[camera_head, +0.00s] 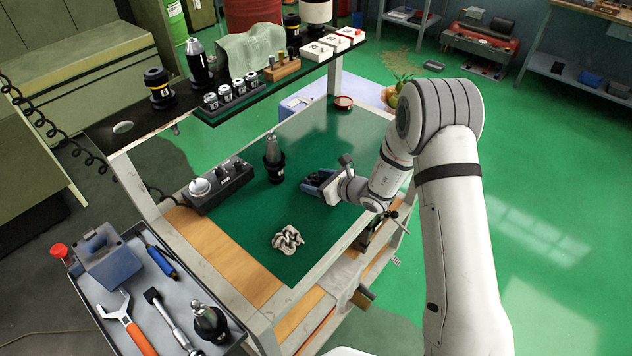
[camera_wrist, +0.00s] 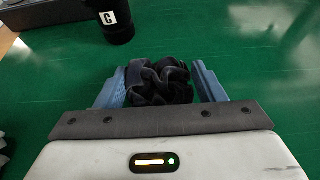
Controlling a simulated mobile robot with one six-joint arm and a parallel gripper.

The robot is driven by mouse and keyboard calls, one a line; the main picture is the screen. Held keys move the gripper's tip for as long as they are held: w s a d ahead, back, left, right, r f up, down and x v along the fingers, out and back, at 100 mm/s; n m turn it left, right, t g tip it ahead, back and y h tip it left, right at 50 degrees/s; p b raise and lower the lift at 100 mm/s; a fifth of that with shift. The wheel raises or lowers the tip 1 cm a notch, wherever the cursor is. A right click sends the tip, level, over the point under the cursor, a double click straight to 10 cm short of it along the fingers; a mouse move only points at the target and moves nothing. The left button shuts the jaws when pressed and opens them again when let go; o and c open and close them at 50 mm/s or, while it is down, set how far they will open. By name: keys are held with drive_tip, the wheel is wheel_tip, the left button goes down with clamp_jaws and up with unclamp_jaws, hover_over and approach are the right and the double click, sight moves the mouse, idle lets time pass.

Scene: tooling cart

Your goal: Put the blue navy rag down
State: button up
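The navy rag (camera_wrist: 158,82) is a dark crumpled bundle between the two blue fingers of my gripper (camera_wrist: 160,88) in the wrist view. Both fingers lie against its sides, and my gripper looks shut on it. In the head view my gripper (camera_head: 318,182) is low over the green mat on the cart, with the rag mostly hidden by the fingers. I cannot tell whether the rag touches the mat (camera_head: 330,135).
A black tool holder (camera_head: 273,160) stands upright left of my gripper; it also shows in the wrist view (camera_wrist: 112,20). A control box (camera_head: 218,185) is farther left. An upper shelf (camera_head: 130,128) carries several tools.

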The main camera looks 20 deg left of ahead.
drive_tip(key=c, duration=0.5)
drive_tip(key=shift+r, duration=0.1)
